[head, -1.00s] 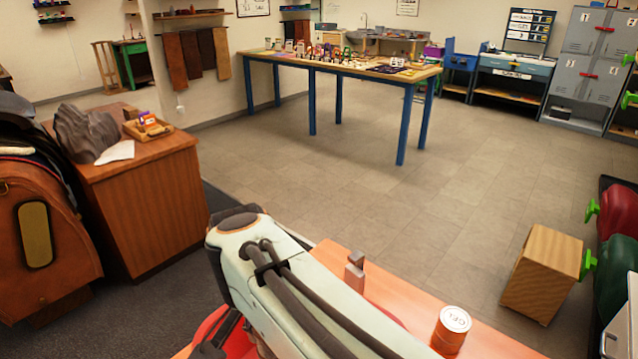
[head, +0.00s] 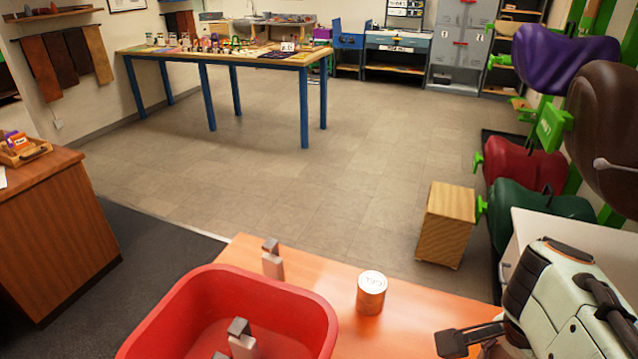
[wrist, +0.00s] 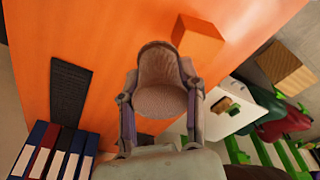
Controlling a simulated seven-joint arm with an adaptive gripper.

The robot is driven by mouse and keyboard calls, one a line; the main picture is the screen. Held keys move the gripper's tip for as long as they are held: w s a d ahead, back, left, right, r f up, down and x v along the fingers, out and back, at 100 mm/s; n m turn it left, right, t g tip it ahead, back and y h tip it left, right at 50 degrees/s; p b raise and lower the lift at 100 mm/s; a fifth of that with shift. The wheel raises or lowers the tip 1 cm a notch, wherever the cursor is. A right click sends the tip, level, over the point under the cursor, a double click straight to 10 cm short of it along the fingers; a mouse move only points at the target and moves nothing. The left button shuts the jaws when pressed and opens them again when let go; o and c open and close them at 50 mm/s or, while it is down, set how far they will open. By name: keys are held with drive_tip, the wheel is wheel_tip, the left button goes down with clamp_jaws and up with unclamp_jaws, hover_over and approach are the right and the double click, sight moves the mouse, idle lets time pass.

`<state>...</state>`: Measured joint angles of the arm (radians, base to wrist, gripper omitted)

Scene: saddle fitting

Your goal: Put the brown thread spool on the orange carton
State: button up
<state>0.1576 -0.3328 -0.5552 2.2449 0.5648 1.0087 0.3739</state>
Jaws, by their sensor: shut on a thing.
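My gripper (wrist: 160,78) is shut on the brown thread spool (wrist: 160,95), which fills the space between its fingers in the wrist view. The spool has a ribbed, tan-brown surface, and its far end is hidden. An orange carton (wrist: 197,38) stands on the orange table just beyond the spool, up and to the right in the wrist view. The spool looks apart from it; its height above the table is hard to tell. In the head view my arm is at the lower right, and the spool and carton are not visible.
On the orange table (head: 440,305) stand an orange-sided can (head: 371,298), a red tub (head: 190,310) and a grey-topped metal piece (head: 272,262). The wrist view shows a black mat (wrist: 70,90), several binders (wrist: 50,150) and a white surface (wrist: 228,112). A wooden box (head: 446,222) stands beyond the table.

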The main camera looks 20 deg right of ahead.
wheel_tip(320, 180, down, 4)
drive_tip(key=shift+w+r, duration=0.1)
drive_tip(key=shift+r, duration=0.1)
drive_tip(key=w+d+f, duration=0.2)
drive_tip(key=d+f, duration=0.1)
drive_tip(key=d, duration=0.1)
drive_tip(key=w+d+f, duration=0.2)
drive_tip(key=d+f, duration=0.1)
drive_tip(key=w+d+f, duration=0.2)
drive_tip(key=d+f, duration=0.1)
drive_tip(key=d, duration=0.1)
drive_tip(key=shift+w+d+f, duration=0.25)
drive_tip(key=shift+d+f, duration=0.05)
drive_tip(key=shift+w+d+f, duration=0.1)
drive_tip(key=shift+d+f, duration=0.05)
drive_tip(key=shift+f, duration=0.8)
drive_tip(key=shift+w+d+f, duration=0.1)
drive_tip(key=shift+f, duration=0.85)
drive_tip(key=shift+f, duration=0.1)
drive_tip(key=o, duration=1.2)
drive_tip(key=shift+c, duration=0.2)
